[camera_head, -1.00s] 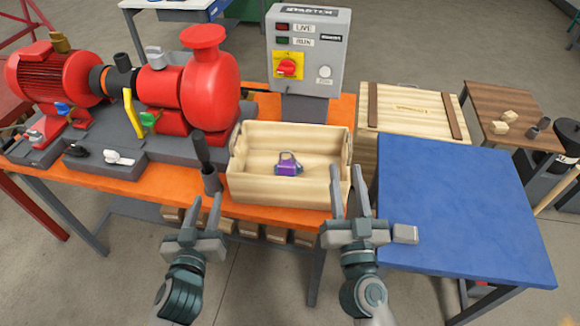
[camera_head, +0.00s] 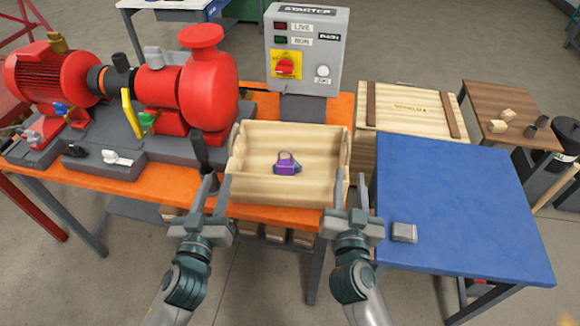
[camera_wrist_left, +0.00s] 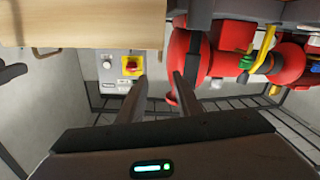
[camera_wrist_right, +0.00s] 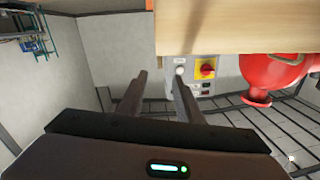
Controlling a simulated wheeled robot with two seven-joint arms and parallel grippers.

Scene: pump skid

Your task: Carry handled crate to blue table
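The handled crate (camera_head: 290,190), pale wood with a handle at each end, sits on the orange bench and holds a purple padlock-like object (camera_head: 287,163). The blue table (camera_head: 450,200) stands to its right. My left gripper (camera_head: 217,188) is open and empty near the crate's left front corner. My right gripper (camera_head: 350,190) is open and empty near its right front corner. In the left wrist view the crate (camera_wrist_left: 85,22) is beyond the fingers at the upper left; in the right wrist view the crate (camera_wrist_right: 240,30) is at the upper right. Neither gripper visibly holds it.
A small grey block (camera_head: 404,232) lies on the blue table's front left; the rest is clear.

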